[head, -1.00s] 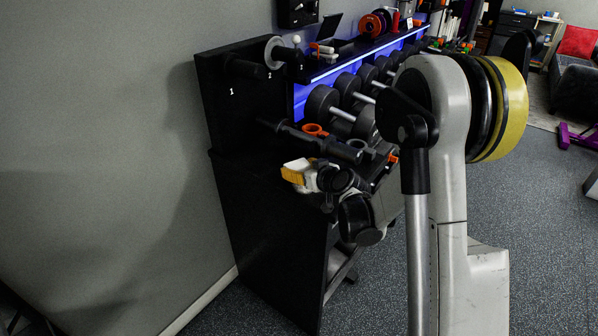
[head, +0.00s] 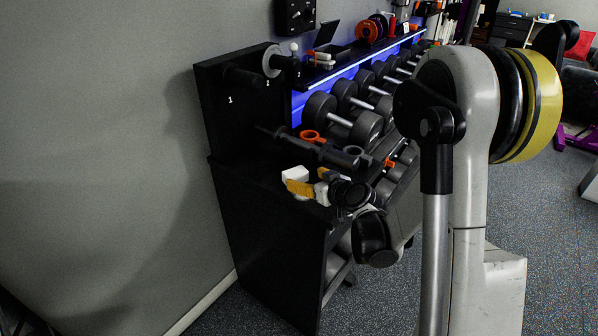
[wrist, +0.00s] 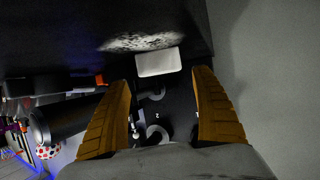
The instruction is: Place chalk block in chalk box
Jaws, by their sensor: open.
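The likely chalk block is a white block (head: 294,174) at the near end of the black rack; it also shows in the wrist view (wrist: 158,62), close to a pale powdery patch (wrist: 140,42) on a dark surface. My gripper (head: 313,181) is open beside it, its yellow-orange fingers apart. In the wrist view my gripper (wrist: 162,78) has the block just beyond the fingertips, roughly centred between them. I cannot tell whether the fingers touch it. A small black box with a raised lid (head: 328,42) stands on the upper shelf; I cannot tell whether it is the chalk box.
Dark bar holders and an orange ring (head: 310,136) stick out close behind my gripper. Several dumbbells (head: 335,115) line the rack to the right. A grey wall (head: 120,150) stands close on the left. Open floor (head: 555,210) lies to the right.

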